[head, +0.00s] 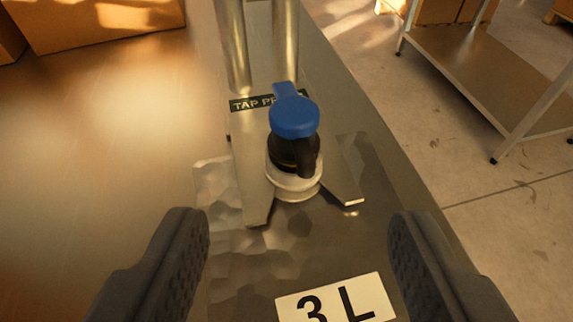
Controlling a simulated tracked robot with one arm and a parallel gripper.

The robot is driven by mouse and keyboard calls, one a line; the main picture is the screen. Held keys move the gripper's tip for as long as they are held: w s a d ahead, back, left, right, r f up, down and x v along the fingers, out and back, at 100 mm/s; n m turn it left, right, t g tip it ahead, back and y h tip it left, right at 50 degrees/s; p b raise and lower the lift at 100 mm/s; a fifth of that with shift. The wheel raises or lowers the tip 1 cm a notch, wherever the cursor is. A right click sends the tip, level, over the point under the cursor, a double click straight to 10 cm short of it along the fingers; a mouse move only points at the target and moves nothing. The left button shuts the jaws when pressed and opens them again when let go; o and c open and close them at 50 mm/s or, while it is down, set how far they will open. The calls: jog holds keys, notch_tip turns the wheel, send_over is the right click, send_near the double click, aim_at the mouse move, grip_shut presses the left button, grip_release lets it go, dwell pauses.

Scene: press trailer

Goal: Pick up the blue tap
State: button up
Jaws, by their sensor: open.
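The blue tap (293,117) has a blue top and lever, a black body with a spout, and a pale collar below. It stands upright at the tap press (257,190), between the press's two forked metal arms. My gripper (298,240) is open, with one dark finger at the lower left and one at the lower right. The tap is between the fingers' lines but farther ahead, and neither finger touches it. Nothing is between the fingertips.
A "3 L" label (336,300) lies on the metal surface in front. Two upright metal posts (286,45) stand behind the tap. Cardboard boxes (95,22) are at the back left. A metal shelf table (490,75) stands on the floor at right. The bench surface at left is clear.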

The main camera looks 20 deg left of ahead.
aim_at(295, 138)
jog(key=x, duration=0.7)
jog(key=shift+w+f+b, duration=0.1)
jog(key=shift+w+b, duration=0.2)
jog(key=shift+b, duration=0.1)
jog(key=x, duration=0.2)
jog(key=b+x, duration=0.1)
jog(key=x, duration=0.1)
jog(key=shift+s+a+f, duration=0.1)
jog(key=shift+s+f, duration=0.05)
jog(key=shift+f, duration=0.15)
jog(key=shift+w+a+f, duration=0.1)
jog(key=shift+w+a, duration=0.1)
jog(key=shift+w, duration=0.3)
jog(key=c, duration=1)
